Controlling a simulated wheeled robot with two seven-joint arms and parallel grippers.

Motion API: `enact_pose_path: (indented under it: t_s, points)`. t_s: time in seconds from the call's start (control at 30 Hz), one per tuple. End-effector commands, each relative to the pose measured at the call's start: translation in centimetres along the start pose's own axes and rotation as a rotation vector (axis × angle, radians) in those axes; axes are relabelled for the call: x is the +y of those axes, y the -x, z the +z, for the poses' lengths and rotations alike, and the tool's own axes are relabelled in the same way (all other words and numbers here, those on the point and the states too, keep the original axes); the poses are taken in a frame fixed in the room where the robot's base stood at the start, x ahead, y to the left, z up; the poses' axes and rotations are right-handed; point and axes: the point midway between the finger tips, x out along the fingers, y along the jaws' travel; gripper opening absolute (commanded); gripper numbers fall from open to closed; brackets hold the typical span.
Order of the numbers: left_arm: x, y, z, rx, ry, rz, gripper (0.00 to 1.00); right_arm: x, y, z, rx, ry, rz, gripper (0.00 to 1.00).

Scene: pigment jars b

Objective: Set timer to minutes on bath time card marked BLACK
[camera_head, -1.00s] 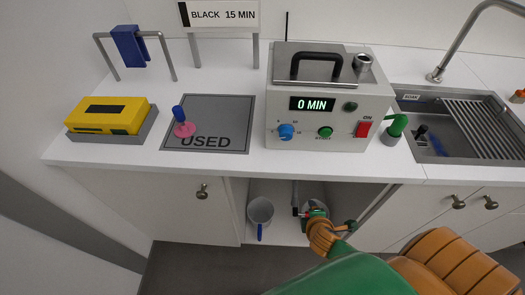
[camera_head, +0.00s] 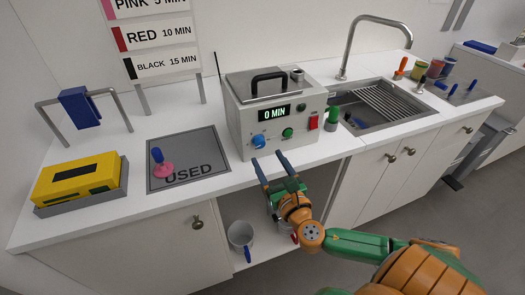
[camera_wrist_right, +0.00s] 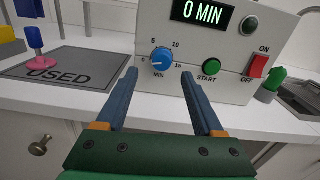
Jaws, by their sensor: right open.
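The grey bath unit (camera_head: 240,125) stands on the counter, and its display (camera_head: 275,114) reads 0 MIN. Its blue timer knob (camera_head: 258,141) also shows in the right wrist view (camera_wrist_right: 162,60), ringed by 0, 5, 10 and 15; its pale mark points left, towards 0. The bath time card marked BLACK (camera_head: 165,65) reads 15 MIN, below the RED 10 MIN card. My right gripper (camera_head: 267,157) is open and empty, in front of and a little below the knob; its fingers also show in the right wrist view (camera_wrist_right: 159,70). My left gripper is out of view.
Right of the knob are a green START button (camera_head: 288,132) and a red ON/OFF switch (camera_head: 313,122). A green-handled tool (camera_head: 332,113) stands beside the unit. The USED mat (camera_head: 205,150) holds a pink-based stamp-like tool (camera_head: 160,163). A sink (camera_head: 395,108) lies right.

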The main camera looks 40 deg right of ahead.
Motion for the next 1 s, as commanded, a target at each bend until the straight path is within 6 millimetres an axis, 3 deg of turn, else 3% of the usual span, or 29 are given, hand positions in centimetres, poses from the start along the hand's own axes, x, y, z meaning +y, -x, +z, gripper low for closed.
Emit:
enact_pose_path:
  t_s: [0.1, 0.23, 0.57, 0.83, 1.0]
  points:
    - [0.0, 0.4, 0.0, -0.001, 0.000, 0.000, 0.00, -0.1, -2.6, 0.3, -0.003, -0.004, -0.005, 0.69]
    - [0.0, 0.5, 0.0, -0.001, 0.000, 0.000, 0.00, -0.1, -4.3, 0.1, 0.000, -0.005, -0.005, 0.69]
    - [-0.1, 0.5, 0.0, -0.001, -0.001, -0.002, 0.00, -0.1, -5.1, -0.1, 0.003, -0.007, -0.003, 0.69]
    - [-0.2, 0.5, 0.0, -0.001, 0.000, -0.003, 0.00, -0.1, -5.1, -0.1, 0.003, -0.008, -0.004, 0.00]
    - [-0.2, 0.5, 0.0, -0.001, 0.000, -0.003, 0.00, -0.1, -5.0, -0.1, 0.003, -0.011, -0.004, 0.00]
